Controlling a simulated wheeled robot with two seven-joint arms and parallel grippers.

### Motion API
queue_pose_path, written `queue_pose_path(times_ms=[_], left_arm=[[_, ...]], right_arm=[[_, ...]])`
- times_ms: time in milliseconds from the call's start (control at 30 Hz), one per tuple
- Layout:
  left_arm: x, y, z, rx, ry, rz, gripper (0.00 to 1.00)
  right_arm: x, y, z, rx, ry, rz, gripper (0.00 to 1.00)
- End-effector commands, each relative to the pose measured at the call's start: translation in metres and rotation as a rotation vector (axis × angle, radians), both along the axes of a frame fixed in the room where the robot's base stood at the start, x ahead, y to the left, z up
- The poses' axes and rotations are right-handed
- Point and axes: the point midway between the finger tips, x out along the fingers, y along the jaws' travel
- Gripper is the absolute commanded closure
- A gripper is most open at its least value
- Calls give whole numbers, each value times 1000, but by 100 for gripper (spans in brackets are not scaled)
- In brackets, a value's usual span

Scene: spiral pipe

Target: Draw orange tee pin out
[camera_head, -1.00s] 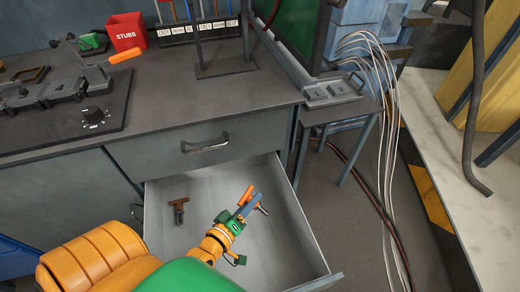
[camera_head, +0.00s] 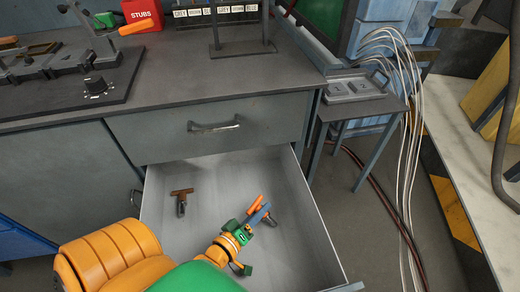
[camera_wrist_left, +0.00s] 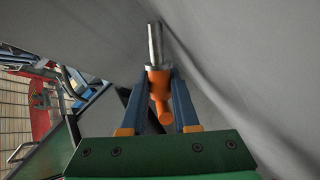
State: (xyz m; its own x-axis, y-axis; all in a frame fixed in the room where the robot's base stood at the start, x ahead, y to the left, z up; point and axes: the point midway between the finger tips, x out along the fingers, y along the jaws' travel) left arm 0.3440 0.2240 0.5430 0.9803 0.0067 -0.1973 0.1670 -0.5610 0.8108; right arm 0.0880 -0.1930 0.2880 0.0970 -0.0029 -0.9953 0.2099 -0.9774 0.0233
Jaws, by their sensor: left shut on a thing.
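The orange tee pin (camera_head: 255,203) is in the open drawer, its orange handle gripped and its grey metal shaft sticking out to the lower right. In the left wrist view the orange tee pin (camera_wrist_left: 158,82) sits between the blue fingers, its shaft pointing away from the palm. My left gripper (camera_head: 259,213) is shut on it inside the drawer; it also shows in the left wrist view (camera_wrist_left: 158,100). Whether the shaft touches the drawer floor, I cannot tell. My right gripper is out of view.
A brown tee pin (camera_head: 182,200) lies at the left in the grey drawer (camera_head: 215,175). The bench top (camera_head: 230,80) is above, with a red STUBS box (camera_head: 142,16) and a dark fixture plate at left. White cables (camera_head: 405,130) hang at right.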

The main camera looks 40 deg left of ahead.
Motion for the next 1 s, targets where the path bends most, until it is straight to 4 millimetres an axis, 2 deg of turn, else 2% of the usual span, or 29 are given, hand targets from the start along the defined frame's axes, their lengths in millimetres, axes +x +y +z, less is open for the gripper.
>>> queue_pose_path(times_ms=[67,100,200,533,800,1000], left_arm=[[0,0,1,0,-1,-1,100],[0,0,1,0,-1,-1,63],[0,0,1,0,-1,-1,36],[-3,0,2,0,1,0,36],[-56,0,12,2,3,-2,36],[-70,0,15,-1,0,0,36]], right_arm=[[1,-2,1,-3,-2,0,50],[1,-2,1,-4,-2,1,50],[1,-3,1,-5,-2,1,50],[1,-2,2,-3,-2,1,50],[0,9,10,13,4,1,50],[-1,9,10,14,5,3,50]])
